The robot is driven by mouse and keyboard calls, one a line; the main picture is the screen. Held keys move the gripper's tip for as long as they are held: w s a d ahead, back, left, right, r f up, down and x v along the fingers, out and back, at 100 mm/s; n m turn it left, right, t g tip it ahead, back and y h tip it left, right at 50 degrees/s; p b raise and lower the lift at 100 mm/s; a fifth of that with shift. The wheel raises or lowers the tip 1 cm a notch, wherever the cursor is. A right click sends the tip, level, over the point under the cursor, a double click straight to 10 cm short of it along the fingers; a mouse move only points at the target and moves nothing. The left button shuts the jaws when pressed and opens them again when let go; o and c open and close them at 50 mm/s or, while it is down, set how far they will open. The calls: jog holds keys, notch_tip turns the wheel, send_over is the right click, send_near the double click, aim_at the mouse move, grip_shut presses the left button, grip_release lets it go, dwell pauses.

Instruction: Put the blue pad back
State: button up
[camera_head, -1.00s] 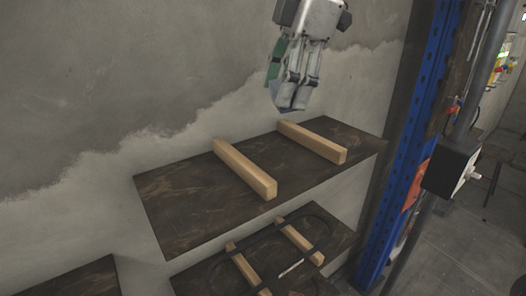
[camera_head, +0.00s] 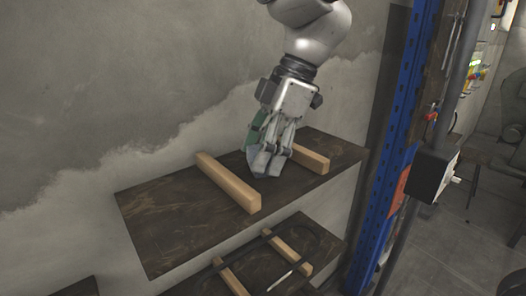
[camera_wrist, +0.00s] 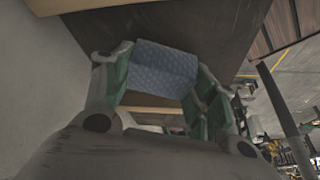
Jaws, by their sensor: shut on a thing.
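The blue pad (camera_wrist: 163,68) has a patterned light-blue face in the wrist view, where it sits between the two green-lined fingers. My gripper (camera_head: 264,165) is shut on it. I cannot tell whether the pad touches the shelf.
A lower dark board (camera_head: 325,246) with wooden strips and a black outline sits below. A grey plaster wall (camera_head: 110,80) stands behind. A blue upright post (camera_head: 393,160) and a dark box (camera_head: 432,175) stand to the right. The shelf's left end is clear.

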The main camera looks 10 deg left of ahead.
jog(key=shift+f, duration=0.2)
jog(key=o, duration=0.9)
jog(key=shift+r, duration=0.1)
jog(key=v, duration=1.2)
jog(key=w+d+m+t, duration=0.1)
jog(key=w+d+m, duration=0.2)
jog(key=d, duration=0.4)
jog(key=d+f+m+t, duration=0.35)
jog(key=d+m, duration=0.45)
jog(key=d, duration=0.6)
jog(key=s+d+f+m+h, duration=0.1)
jog(key=s+d+f+m, duration=0.1)
jog(key=d, duration=0.4)
jog(key=s+d+f+m+t+h, duration=0.1)
jog(key=s+d+f+m, duration=0.2)
jog(key=d+m, duration=0.3)
jog(key=s+d+f+m+t+h, duration=0.1)
jog(key=s+d+f+m+h, duration=0.1)
jog(key=d, duration=0.5)
notch_tip(320, 180, down, 2)
jog(key=shift+s+d+f+m, duration=0.1)
jog(key=shift+s+d+m, duration=0.4)
jog(key=shift+m, duration=0.7)
